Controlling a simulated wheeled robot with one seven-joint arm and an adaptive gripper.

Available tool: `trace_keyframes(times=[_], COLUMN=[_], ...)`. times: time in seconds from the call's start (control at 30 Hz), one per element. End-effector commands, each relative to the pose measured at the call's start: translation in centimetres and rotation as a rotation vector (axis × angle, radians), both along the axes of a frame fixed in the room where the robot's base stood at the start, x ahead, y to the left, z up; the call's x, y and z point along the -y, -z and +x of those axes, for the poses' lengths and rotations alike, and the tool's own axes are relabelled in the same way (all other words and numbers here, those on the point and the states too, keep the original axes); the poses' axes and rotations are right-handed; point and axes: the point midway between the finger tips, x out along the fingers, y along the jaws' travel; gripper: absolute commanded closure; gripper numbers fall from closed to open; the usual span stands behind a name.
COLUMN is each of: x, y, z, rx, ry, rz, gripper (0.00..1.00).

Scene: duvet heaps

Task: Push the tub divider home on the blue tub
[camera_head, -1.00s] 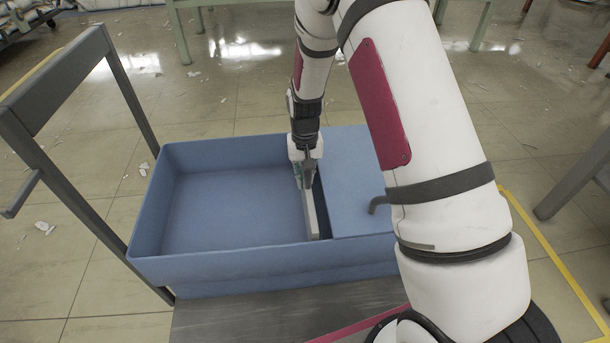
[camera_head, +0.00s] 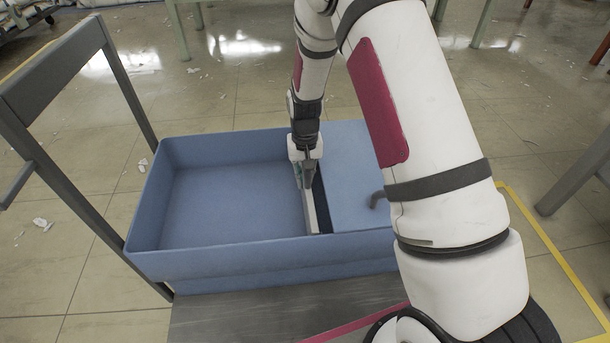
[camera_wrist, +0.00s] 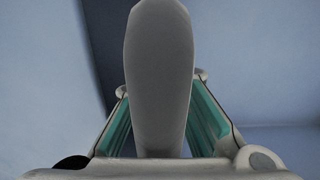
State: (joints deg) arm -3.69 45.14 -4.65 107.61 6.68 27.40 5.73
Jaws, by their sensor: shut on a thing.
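The blue tub (camera_head: 190,258) stands on a flat cart bed, with its open compartment on the left. The tub divider (camera_head: 311,212) is a pale grey narrow bar running from back to front across the tub, beside a dark strip at the edge of the right-hand blue surface. My gripper (camera_head: 304,178) points down over the tub and is shut on the divider near its back part. In the wrist view, a grey rounded piece (camera_wrist: 160,75) stands between the teal-padded fingers. The divider's lower edge and its seating are hidden.
A flat blue surface (camera_head: 352,160) fills the tub's right part, partly behind my arm. A grey cart handle frame (camera_head: 60,65) rises at the left. A grey bent lever (camera_head: 377,198) shows beside my arm. Pale scraps litter the tiled floor.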

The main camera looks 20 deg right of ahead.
Motion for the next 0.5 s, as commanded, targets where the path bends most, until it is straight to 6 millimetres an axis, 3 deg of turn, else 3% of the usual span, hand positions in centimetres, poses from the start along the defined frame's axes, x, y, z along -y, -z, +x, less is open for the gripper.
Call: trace_keyframes(times=[0.5], x=[0.0], y=[1.2], z=[0.1], rx=[0.001], ry=[0.0], rz=[0.0], gripper=[1.0])
